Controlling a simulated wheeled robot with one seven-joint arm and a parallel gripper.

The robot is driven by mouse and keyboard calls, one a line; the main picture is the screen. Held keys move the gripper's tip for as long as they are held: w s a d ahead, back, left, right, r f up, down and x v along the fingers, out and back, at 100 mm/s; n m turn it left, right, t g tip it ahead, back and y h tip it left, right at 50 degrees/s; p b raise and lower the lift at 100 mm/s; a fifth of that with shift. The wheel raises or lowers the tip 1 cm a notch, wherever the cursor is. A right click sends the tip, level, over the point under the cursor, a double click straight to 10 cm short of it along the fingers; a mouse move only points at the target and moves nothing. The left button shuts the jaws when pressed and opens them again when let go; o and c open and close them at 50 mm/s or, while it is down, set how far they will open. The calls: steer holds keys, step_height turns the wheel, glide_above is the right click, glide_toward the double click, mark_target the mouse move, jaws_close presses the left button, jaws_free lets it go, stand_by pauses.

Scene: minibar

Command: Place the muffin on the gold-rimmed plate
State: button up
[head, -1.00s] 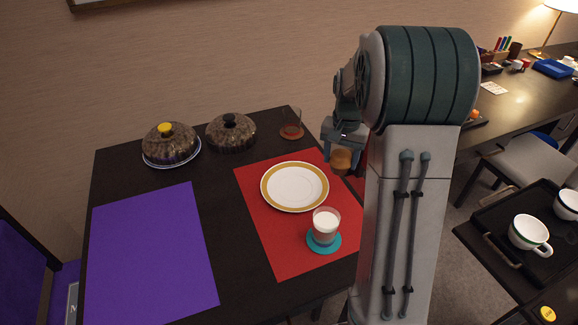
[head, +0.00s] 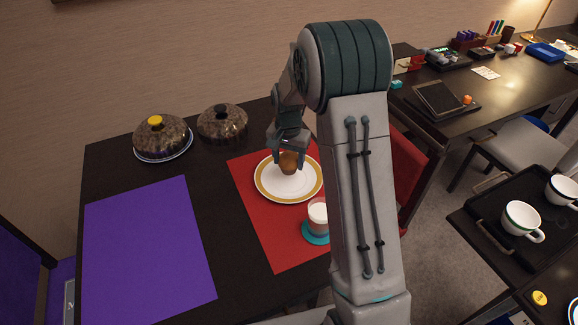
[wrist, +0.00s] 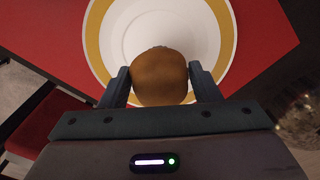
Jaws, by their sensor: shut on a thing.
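The brown muffin (head: 288,162) is between the fingers of my gripper (head: 290,157), which is shut on it. In the head view it shows over the back middle of the gold-rimmed plate (head: 262,184). In the wrist view the muffin (wrist: 160,77) is between both fingertips, with the white plate and its gold rim (wrist: 93,45) beyond it. I cannot tell whether the muffin's underside touches the plate. The plate lies on the red placemat (head: 262,238).
A glass of milk (head: 317,216) on a teal coaster (head: 314,238) stands in front of the plate. Two domed covers, one with a yellow knob (head: 155,120) and one with a black knob (head: 221,109), stand at the back. A purple placemat (head: 148,255) lies empty at left.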

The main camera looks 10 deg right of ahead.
mark_target(289, 167)
steer(key=shift+f, duration=1.7)
steer(key=shift+f, duration=0.25)
steer(key=o, duration=1)
steer(key=shift+r, duration=0.1)
